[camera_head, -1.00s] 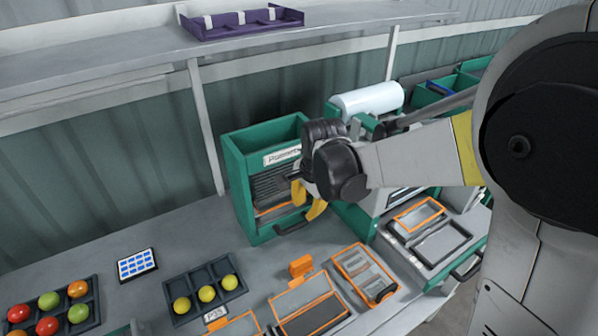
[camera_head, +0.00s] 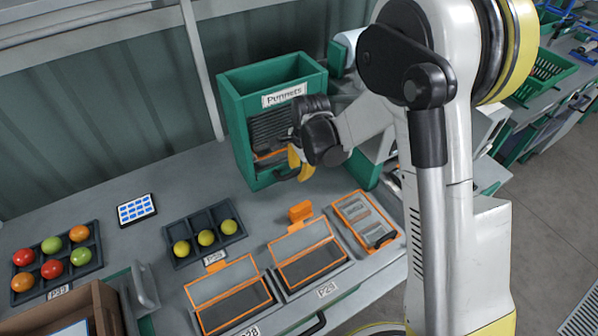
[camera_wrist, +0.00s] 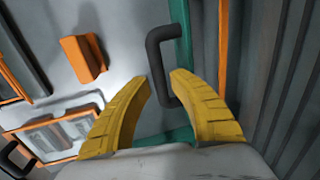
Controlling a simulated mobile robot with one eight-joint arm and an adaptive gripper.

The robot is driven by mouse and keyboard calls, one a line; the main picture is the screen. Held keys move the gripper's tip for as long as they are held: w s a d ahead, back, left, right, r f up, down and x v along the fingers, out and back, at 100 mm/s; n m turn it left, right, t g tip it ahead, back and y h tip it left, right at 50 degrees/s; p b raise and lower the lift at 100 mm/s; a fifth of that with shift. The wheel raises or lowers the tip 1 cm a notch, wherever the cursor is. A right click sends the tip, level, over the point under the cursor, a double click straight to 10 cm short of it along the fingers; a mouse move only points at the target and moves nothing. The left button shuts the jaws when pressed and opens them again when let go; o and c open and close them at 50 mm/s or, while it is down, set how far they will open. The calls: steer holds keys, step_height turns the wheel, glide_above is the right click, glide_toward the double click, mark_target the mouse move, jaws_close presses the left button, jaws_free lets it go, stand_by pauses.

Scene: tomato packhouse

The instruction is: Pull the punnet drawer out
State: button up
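The green punnet dispenser (camera_head: 238,119), labelled "Punnets", stands at the back of the bench. Its drawer at the bottom looks shut in the head view. The black drawer handle (camera_wrist: 155,62) shows in the wrist view, fixed to a green edge. My gripper (camera_head: 296,168) is in front of the dispenser's lower right front. In the wrist view my gripper (camera_wrist: 160,78) has its yellow fingers apart, with the lower part of the handle between or just beyond the tips. I cannot tell whether they touch it. In the head view my gripper hides much of the drawer front.
An orange block (camera_head: 300,211) and orange-framed trays (camera_head: 307,253) lie on the bench in front of the dispenser. A dark tray with yellow tomatoes (camera_head: 190,217) and a tablet (camera_head: 137,209) are to the left.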

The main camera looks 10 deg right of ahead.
steer(key=shift+f, duration=0.1)
jaws_close()
steer(key=s+d, duration=0.1)
steer(key=s, duration=0.2)
steer(key=s+d+b, duration=0.1)
steer(key=s, duration=0.2)
steer(key=s+d, duration=0.2)
steer(key=s, duration=0.1)
steer(key=shift+s+b, duration=0.35)
jaws_free()
steer(key=shift+w, duration=0.1)
